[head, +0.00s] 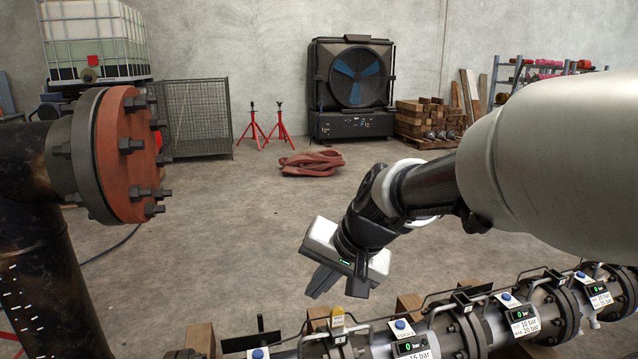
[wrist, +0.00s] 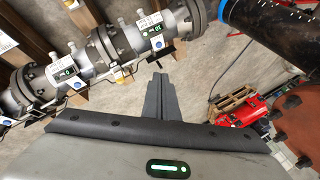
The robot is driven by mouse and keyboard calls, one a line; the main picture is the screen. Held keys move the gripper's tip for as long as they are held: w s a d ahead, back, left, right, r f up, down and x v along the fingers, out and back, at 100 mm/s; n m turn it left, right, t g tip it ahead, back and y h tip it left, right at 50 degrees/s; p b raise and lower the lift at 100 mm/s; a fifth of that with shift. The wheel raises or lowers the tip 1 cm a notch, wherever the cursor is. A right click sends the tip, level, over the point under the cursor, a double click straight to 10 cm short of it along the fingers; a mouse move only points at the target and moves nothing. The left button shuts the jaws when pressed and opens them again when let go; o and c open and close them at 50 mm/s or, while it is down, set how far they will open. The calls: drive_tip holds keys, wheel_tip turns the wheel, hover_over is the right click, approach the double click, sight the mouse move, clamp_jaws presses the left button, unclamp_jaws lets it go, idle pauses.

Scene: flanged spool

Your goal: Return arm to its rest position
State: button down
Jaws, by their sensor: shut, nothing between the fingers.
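My gripper (head: 322,281) hangs at the end of my arm near the middle of the head view, pointing down and to the left. Its fingers are together and hold nothing. In the wrist view my gripper (wrist: 159,82) shows as two dark fingers side by side, with floor beyond the tips. In the head view it is behind the flanged spool (head: 470,330), apart from it. The spool, with gauges and blue-capped fittings, also shows in the wrist view (wrist: 120,45) at upper left.
A dark pipe with a red-brown flange (head: 125,155) stands at left. Wooden blocks (head: 200,338) lie under the spool. The concrete floor between is clear.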

drive_tip(key=s+d+r+n+h, duration=0.2)
drive_tip(key=s+d+n+h, duration=0.15)
drive_tip(key=s+d, duration=1.25)
wheel_tip(320, 180, up, 23)
drive_tip(key=s+a+p, duration=0.1)
drive_tip(key=s+p, duration=0.1)
drive_tip(key=p, duration=2.1)
drive_tip(key=shift+s+a+r+m+t+h, duration=0.15)
drive_tip(key=shift+a+m+t+h, duration=0.2)
drive_tip(key=shift+m+h, duration=0.1)
